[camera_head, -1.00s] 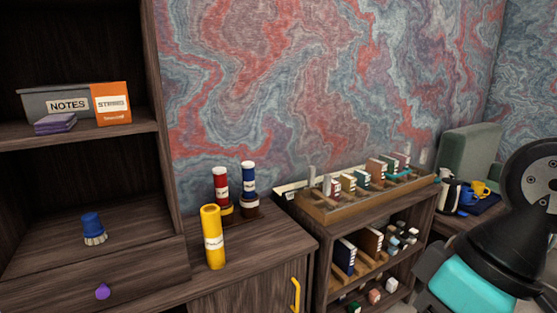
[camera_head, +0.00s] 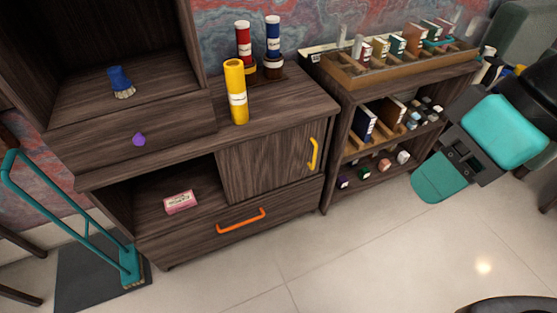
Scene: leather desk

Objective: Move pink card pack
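A small pink card pack (camera_head: 180,201) lies flat in the open lower compartment of the wooden cabinet (camera_head: 280,123), left of the cabinet's door. My arm shows at the right, black and teal. Its teal end, my gripper (camera_head: 440,178), hangs above the floor near the small shelf, well to the right of the pack and apart from it. I cannot make out its fingertips or whether they are open or shut.
A yellow cylinder (camera_head: 236,92) stands on the cabinet top, with red and blue cylinders behind it. An orange drawer handle (camera_head: 241,221) juts out below the compartment. A teal-framed stand (camera_head: 128,262) is at the left. The floor (camera_head: 330,258) in front is clear.

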